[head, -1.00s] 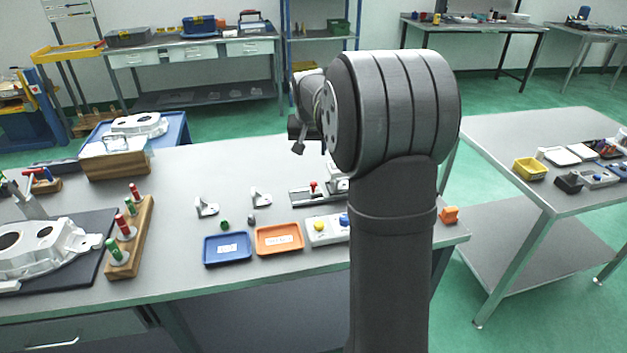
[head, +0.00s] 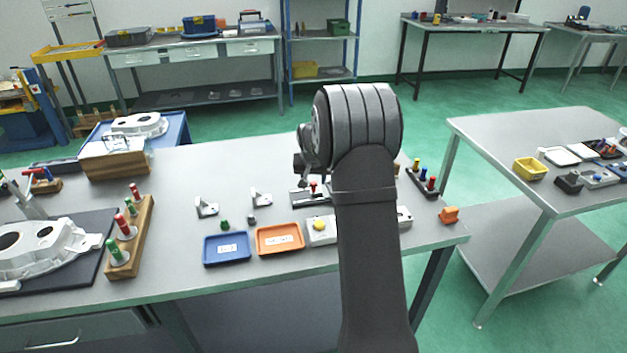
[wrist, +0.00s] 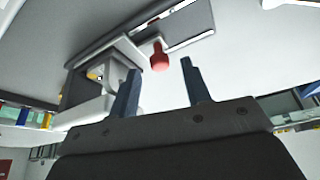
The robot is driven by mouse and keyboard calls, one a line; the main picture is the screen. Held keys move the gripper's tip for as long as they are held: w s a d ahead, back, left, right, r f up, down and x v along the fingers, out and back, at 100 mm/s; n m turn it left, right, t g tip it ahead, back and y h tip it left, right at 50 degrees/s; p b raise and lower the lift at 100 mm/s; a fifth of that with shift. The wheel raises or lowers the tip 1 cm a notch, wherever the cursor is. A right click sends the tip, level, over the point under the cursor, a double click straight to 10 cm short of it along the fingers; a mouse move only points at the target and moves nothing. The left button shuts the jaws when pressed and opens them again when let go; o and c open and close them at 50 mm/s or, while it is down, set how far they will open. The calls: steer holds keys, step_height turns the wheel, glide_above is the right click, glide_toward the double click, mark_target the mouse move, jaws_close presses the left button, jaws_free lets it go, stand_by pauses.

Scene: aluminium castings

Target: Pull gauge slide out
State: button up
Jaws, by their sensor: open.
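The gauge slide shows in the head view as a grey rail (head: 300,197) with a red knob (head: 313,187), at the back of the table just left of my arm. My arm hides its right part. In the wrist view the red knob (wrist: 160,58) stands out from the slide's plate (wrist: 188,28), with a pale block (wrist: 95,92) to its left. My gripper (wrist: 160,67) is open, its two dark blue fingers apart. The knob appears between the fingertips, a little beyond them; I see no contact. In the head view the fingers are hidden behind my arm.
A blue tray (head: 227,249), an orange tray (head: 279,239) and a button box (head: 320,231) line the table's front. Two small brackets (head: 206,207) stand behind the trays.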

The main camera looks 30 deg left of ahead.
steer(key=shift+w+a+f, duration=0.1)
steer(key=shift+w+f, duration=0.1)
steer(key=shift+f, duration=0.35)
jaws_close()
steer(key=s+a, duration=0.7)
steer(key=shift+s+a, duration=0.2)
jaws_free()
steer(key=shift+s+a, duration=0.1)
steer(key=shift+r, duration=0.15)
